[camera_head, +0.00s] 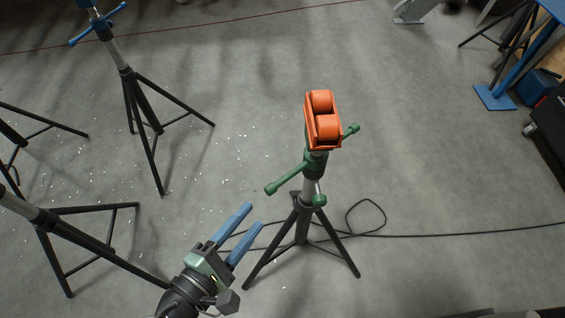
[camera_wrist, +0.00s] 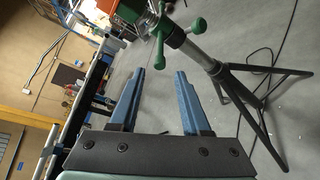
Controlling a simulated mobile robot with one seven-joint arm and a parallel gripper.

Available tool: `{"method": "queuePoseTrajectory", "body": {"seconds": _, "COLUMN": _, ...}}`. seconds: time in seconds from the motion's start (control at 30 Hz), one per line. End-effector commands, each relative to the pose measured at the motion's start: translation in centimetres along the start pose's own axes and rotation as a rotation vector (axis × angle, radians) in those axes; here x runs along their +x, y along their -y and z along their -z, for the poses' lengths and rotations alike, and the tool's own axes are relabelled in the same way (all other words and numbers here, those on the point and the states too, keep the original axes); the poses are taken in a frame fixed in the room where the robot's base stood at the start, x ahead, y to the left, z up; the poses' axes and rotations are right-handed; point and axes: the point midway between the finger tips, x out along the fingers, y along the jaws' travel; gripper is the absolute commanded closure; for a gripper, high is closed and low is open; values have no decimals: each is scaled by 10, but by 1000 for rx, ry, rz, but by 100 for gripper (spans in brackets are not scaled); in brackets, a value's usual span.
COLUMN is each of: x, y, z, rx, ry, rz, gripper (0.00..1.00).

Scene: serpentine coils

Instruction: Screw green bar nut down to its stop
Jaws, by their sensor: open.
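The green bar nut (camera_head: 287,178) sits on the post of a tripod stand, below an orange two-roller head (camera_head: 322,120). Its bars stick out to the left, to the upper right and toward the front, each with a knob at the end. The open fingers also show in the wrist view (camera_wrist: 168,78). How far down the nut sits is unclear.
The stand's black legs (camera_head: 301,225) spread on the grey floor near my gripper. A black cable (camera_head: 420,236) loops behind them. Other tripods (camera_head: 140,100) stand at the left, one with a blue bar nut (camera_head: 97,24). Floor right of the stand is mostly clear.

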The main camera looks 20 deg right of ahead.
Motion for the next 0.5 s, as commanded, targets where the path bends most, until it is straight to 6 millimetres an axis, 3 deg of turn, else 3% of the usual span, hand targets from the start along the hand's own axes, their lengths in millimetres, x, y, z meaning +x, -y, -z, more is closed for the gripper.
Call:
{"method": "queuePoseTrajectory", "body": {"seconds": 0.17, "x": 12, "y": 2, "z": -2, "rx": -18, "ry": 12, "rz": -5, "gripper": 53}}
{"method": "queuePoseTrajectory", "body": {"seconds": 0.5, "x": 80, "y": 2, "z": -3, "rx": -13, "ry": 12, "rz": -3, "gripper": 53}}
